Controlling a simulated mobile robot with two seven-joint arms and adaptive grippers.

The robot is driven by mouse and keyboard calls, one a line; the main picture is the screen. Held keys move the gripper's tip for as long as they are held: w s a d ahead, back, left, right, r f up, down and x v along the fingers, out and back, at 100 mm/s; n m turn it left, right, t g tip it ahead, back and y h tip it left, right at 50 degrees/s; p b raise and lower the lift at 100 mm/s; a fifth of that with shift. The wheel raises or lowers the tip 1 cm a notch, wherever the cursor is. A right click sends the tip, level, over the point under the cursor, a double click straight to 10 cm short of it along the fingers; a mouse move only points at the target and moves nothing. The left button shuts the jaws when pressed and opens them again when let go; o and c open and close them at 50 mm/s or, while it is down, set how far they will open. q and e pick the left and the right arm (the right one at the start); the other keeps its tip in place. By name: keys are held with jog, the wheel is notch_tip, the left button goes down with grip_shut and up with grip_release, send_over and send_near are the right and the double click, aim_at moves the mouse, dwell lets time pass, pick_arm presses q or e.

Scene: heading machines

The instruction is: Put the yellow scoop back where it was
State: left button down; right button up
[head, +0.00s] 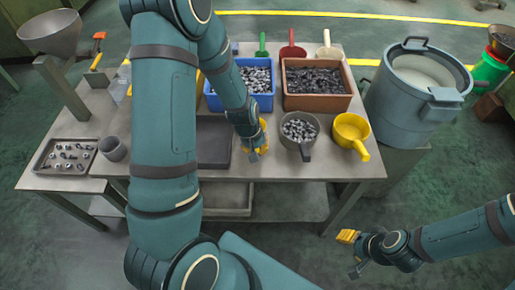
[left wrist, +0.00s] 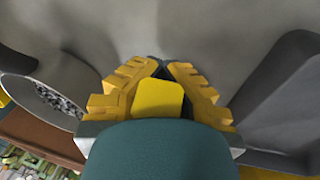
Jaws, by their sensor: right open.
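The yellow scoop (head: 350,129) rests on the table's right side, its handle pointing toward the front right. My left gripper (head: 258,147), with yellow fingers, is low over the table to the left of the grey scoop. The yellow scoop is apart from it. In the left wrist view the fingers of my left gripper (left wrist: 160,66) slant toward each other, with a bright yellow piece between them. I cannot tell whether they are fully shut. My right gripper (head: 348,240) is open and empty, in front of the table and below the yellow scoop in the picture.
The grey scoop (head: 300,144) full of small parts stands between my left gripper and the yellow scoop. A blue bin (head: 241,104) and a brown bin (head: 317,103) stand behind. A dark tray (head: 214,155) lies left. A large grey drum (head: 403,115) stands to the right.

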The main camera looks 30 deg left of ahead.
pick_arm(q)
jog(key=c, duration=1.1)
grip_release()
jog(key=shift+f, duration=0.1)
jog(key=shift+c, duration=0.2)
jog(key=shift+r, duration=0.4)
jog(key=p+v, duration=0.4)
jog(key=v, duration=0.7)
jog(key=shift+r, duration=0.3)
jog(key=shift+s, duration=0.1)
